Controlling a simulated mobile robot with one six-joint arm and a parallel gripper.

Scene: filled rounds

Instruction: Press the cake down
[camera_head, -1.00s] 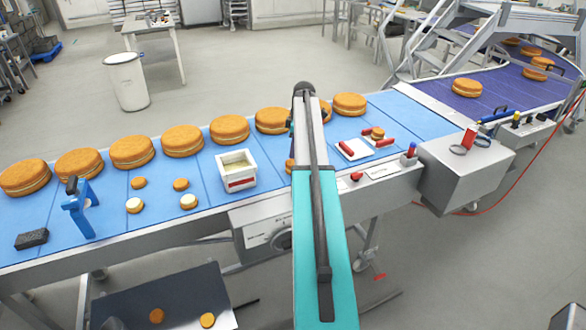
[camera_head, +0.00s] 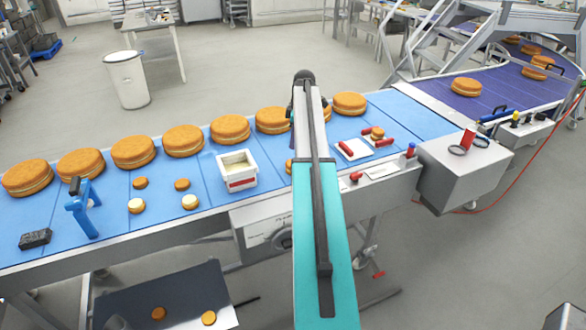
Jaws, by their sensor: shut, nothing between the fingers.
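My arm reaches forward over the blue belt, and its end, with my gripper, is hidden behind the arm's own links. A small cake (camera_head: 289,167) shows only as a sliver at the arm's left edge; the rest of it is hidden. Two small cream-topped rounds, one on the left (camera_head: 136,206) and one on the right (camera_head: 190,202), lie on the belt. Two small plain rounds, one on the left (camera_head: 140,183) and one on the right (camera_head: 182,184), lie behind them. Another small cake (camera_head: 377,134) sits by a white board (camera_head: 364,151) with red-handled tools.
A white tub of cream (camera_head: 241,184) stands left of the arm. Several large filled cakes (camera_head: 184,141) line the far side of the belt. A blue stand (camera_head: 83,212) and black block (camera_head: 35,238) are at the left. A grey box (camera_head: 466,168) is at the right.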

